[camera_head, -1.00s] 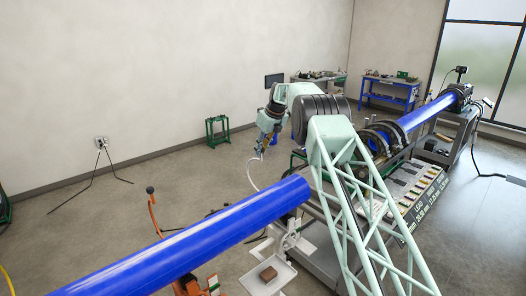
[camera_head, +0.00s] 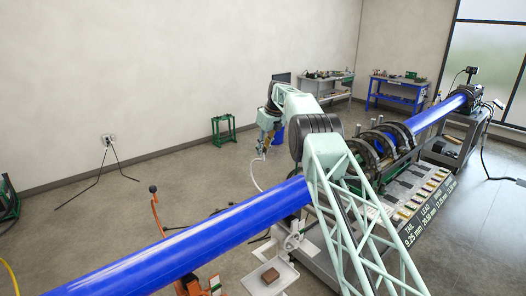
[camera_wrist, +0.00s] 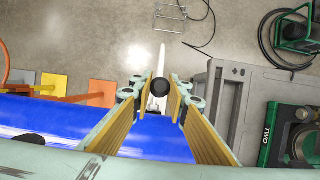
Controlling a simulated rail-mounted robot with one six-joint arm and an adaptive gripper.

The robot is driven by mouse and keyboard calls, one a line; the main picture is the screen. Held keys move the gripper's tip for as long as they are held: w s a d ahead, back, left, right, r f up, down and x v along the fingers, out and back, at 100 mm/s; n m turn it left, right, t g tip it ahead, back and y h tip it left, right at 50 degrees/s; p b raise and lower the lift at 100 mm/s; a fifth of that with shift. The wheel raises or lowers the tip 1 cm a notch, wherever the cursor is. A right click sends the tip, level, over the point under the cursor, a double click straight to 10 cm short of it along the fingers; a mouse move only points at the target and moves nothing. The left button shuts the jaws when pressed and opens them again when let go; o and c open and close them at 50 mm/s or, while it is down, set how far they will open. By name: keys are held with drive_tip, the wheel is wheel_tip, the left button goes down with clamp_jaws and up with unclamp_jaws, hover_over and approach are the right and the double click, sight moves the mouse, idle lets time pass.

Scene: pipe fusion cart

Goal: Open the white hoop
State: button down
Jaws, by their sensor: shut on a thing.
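In the wrist view a white bar (camera_wrist: 162,55) runs up to a black ball knob (camera_wrist: 160,87). My gripper (camera_wrist: 160,98) has its yellow-padded fingers on both sides of this knob and is shut on it. The blue pipe (camera_wrist: 60,115) lies below, crossing behind the fingers. The hoop's lower end is hidden behind the pipe.
A grey machine frame (camera_wrist: 215,110) with a green-and-black part (camera_wrist: 285,135) stands to the right in the wrist view. An orange stand (camera_head: 157,212) and a tray with a brown block (camera_head: 270,275) are near the pipe. Floor beyond the hoop is mostly clear.

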drive_tip(key=shift+r, duration=0.25)
drive_tip(key=c, duration=2.5)
unclamp_jaws()
drive_tip(key=shift+o, duration=0.2)
drive_tip(key=shift+f, duration=0.15)
drive_tip(key=shift+r, duration=0.2)
drive_tip(key=v, duration=1.1)
drive_tip(key=shift+d+r, duration=0.15)
drive_tip(key=shift+r, duration=0.1)
drive_tip(key=shift+s, duration=0.15)
